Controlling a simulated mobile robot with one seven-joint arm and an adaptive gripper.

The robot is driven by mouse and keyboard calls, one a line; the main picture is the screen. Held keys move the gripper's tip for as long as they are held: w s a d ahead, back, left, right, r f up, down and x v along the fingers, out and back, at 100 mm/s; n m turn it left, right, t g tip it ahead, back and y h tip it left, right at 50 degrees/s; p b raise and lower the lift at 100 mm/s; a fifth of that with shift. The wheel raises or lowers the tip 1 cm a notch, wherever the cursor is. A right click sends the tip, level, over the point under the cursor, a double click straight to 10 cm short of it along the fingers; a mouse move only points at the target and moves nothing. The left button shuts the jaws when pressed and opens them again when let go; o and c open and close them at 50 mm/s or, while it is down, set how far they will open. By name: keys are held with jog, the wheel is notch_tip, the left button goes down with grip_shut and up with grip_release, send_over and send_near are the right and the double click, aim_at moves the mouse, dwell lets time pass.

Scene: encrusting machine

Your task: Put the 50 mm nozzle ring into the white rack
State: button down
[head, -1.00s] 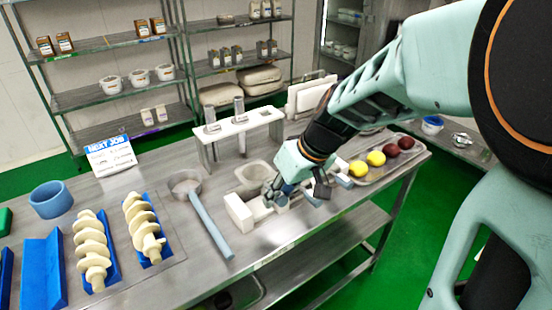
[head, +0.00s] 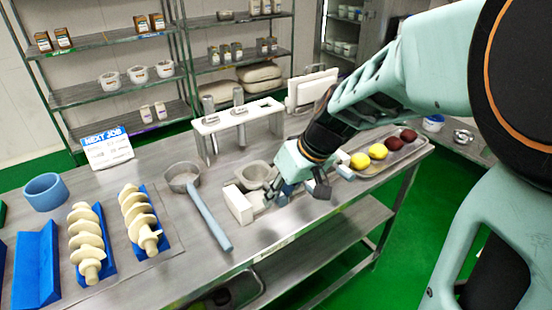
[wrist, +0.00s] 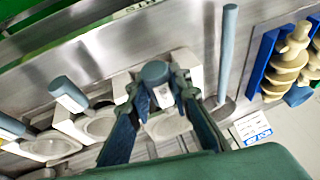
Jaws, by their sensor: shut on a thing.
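My gripper (head: 286,192) is low over the work table, among pale blocks near its front edge. In the wrist view its fingers (wrist: 158,92) are shut on a piece with a blue-grey round end and a small white label, likely the nozzle ring (wrist: 154,72). Its size marking is not readable, and the fingers hide most of it in the head view. A pale round opening shows behind it in the wrist view. The white rack (head: 202,148) stands upright behind and left of my gripper, apart from it, with two grey cylinders (head: 209,104) in its top.
A white block (head: 238,205) and a grey cup (head: 256,174) stand close to my gripper. A long-handled blue scoop (head: 208,215) lies to the left. A tray (head: 411,152) of yellow and brown balls is at right. Blue cradles with cream augers (head: 86,240) are at left.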

jog(key=shift+f+b, duration=2.05)
jog(key=shift+f, duration=0.1)
jog(key=c, duration=1.7)
grip_release()
jog(key=shift+o, duration=1)
jog(key=p+v, duration=0.4)
jog(key=v, duration=0.3)
jog(key=shift+r, duration=0.25)
jog(key=shift+d, duration=0.15)
